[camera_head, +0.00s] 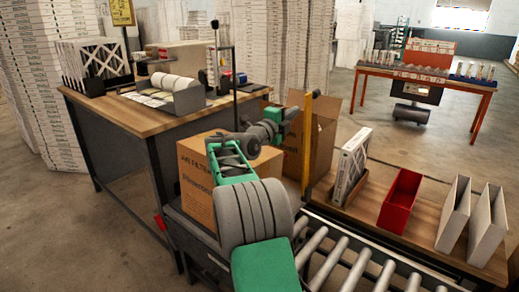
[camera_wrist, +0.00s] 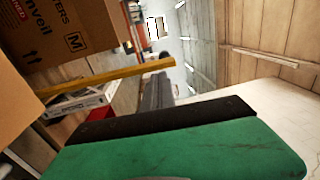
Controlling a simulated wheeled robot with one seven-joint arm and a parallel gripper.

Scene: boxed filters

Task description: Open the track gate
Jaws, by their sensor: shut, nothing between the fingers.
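The track gate seems to be the upright yellow bar (camera_head: 307,145) at the end of the roller conveyor. In the wrist view the yellow bar (camera_wrist: 110,76) runs across from the left, its tip near the picture's middle. My gripper (camera_head: 294,112) is at the bar's upper part, just to its left in the head view. In the wrist view its grey fingers (camera_wrist: 157,88) are shut and empty, close to the bar's tip. I cannot tell whether they touch the bar. The bar's lower end is partly hidden by conveyor parts.
An open cardboard box (camera_head: 325,135) stands behind the bar, and a closed filter carton (camera_head: 197,185) sits left of it under my arm. Rollers (camera_head: 345,255) run along the front.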

